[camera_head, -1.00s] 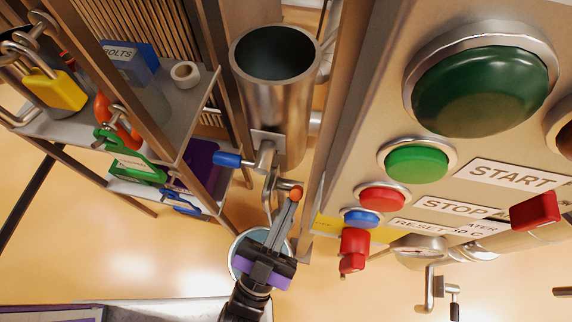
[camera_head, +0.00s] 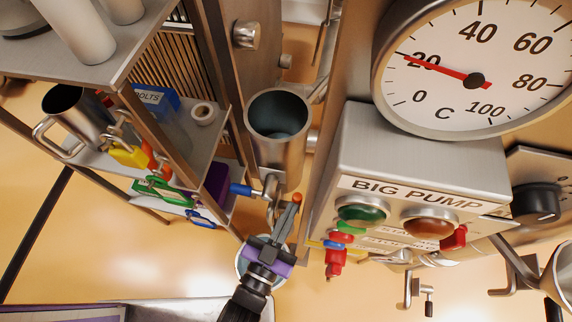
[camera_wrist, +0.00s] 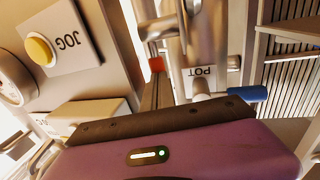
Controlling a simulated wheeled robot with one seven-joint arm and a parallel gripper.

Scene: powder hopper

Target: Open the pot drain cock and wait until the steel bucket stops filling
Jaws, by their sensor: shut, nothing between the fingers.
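The steel pot (camera_head: 278,150) is an open upright cylinder in the middle of the head view. Its drain cock (camera_head: 268,190) is low on its front, with a blue handle (camera_head: 242,190) pointing left. In the wrist view the blue handle (camera_wrist: 247,94) points right beside the POT label (camera_wrist: 200,73). My gripper (camera_head: 291,210) is shut and empty, just below and right of the cock, apart from the blue handle.
The BIG PUMP box (camera_head: 420,165) with green, amber and red controls stands close on the right, below a temperature dial (camera_head: 475,70). A shelf (camera_head: 190,150) with padlocks, a blue BOLTS bin (camera_head: 155,103) and a tape roll is on the left. Open floor lies lower left.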

